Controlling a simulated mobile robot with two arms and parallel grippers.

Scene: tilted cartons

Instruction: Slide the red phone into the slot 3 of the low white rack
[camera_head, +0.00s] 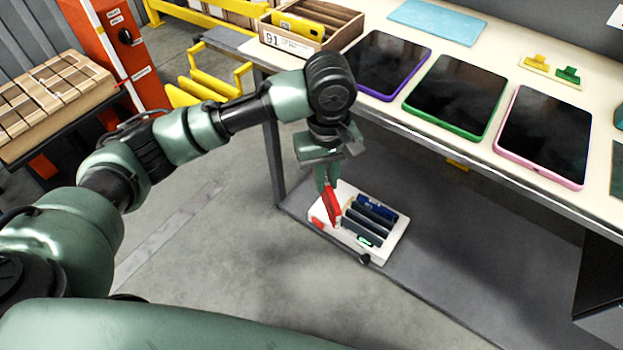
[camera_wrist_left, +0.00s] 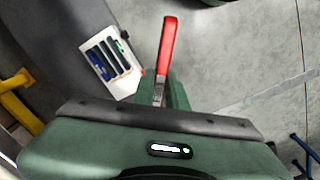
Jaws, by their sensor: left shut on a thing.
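The red phone (camera_head: 331,208) hangs below my left gripper (camera_head: 326,180), which is shut on it. In the left wrist view the phone (camera_wrist_left: 167,50) shows edge-on, sticking out from my left gripper (camera_wrist_left: 160,98). The low white rack (camera_head: 391,250) is on the lower shelf under the table, behind and to the right of the phone in the head view. It holds dark dividers and a blue item. The rack also shows in the left wrist view (camera_wrist_left: 124,88), left of the phone. I cannot read the slot numbers. My right gripper is not seen.
Tablets with purple (camera_head: 388,63), green (camera_head: 456,95) and pink (camera_head: 545,135) rims lie on the tabletop above the rack. A wooden box (camera_head: 310,30) stands at the table's far left. Table legs frame the lower shelf. Bare floor lies in front.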

